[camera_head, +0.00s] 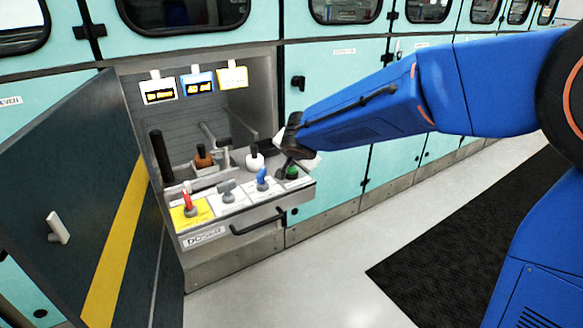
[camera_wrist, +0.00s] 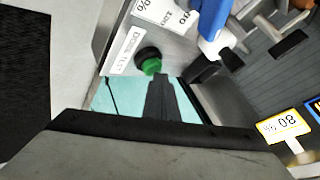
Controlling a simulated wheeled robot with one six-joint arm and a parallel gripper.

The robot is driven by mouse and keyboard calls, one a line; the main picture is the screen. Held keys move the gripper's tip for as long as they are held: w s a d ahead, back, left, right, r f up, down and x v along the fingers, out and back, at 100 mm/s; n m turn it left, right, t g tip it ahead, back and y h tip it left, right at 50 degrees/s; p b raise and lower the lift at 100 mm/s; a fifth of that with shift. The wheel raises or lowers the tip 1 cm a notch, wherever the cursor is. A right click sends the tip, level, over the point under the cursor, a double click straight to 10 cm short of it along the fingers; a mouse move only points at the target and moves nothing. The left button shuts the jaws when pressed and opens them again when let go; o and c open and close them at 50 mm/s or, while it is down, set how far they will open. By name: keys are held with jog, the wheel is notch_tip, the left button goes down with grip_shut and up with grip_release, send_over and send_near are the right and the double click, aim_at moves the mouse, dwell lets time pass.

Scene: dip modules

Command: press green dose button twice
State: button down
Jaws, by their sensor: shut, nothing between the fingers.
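The green dose button (camera_head: 292,172) sits in a dark collar at the right end of the dosing panel. In the wrist view the green button (camera_wrist: 152,66) shows beside a label reading "DOSE". My gripper (camera_head: 281,166) is shut and empty, pointing down at the button's left side in the head view. In the wrist view the dark fingertips of my gripper (camera_wrist: 160,78) lie right by the button's edge and overlap it slightly. I cannot tell whether they touch it or hover just above it.
A blue lever (camera_head: 262,178), a grey lever (camera_head: 227,190) and a red lever (camera_head: 188,203) stand left of the button. A white-capped part (camera_head: 255,158) is behind. An open dark door (camera_head: 80,190) stands at left. The floor in front is clear.

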aim_at(292, 170)
dwell(0.6)
jog(key=shift+r, duration=0.9)
jog(key=shift+r, duration=2.5)
